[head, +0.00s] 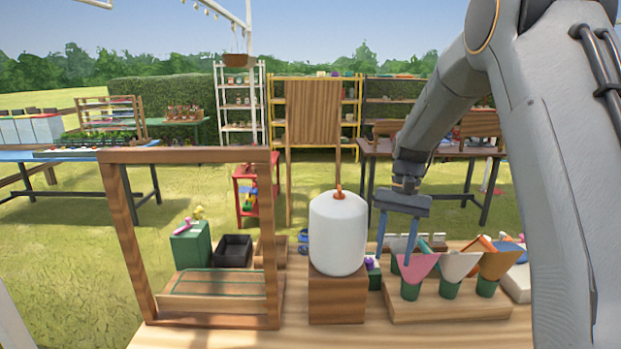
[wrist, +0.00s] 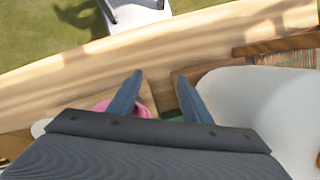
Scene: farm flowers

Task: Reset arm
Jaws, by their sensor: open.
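My gripper (head: 395,256) hangs from my arm with its two blue-grey fingers pointing down. It is open, with nothing seen between the fingers. In the head view it is just right of the white rounded container (head: 338,234) and by the pink cone (head: 415,267). In the wrist view the fingers of my gripper (wrist: 159,80) stand apart above the tabletop. Part of the pink cone (wrist: 145,109) shows behind the left finger, and the white container (wrist: 265,110) lies to the right.
White (head: 458,266) and orange cones (head: 500,262) stand in green cups on a wooden block (head: 445,307). A wooden frame (head: 125,235), a green box (head: 190,245) and a black tray (head: 233,251) are at left. Shelves and other tables stand further back on grass.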

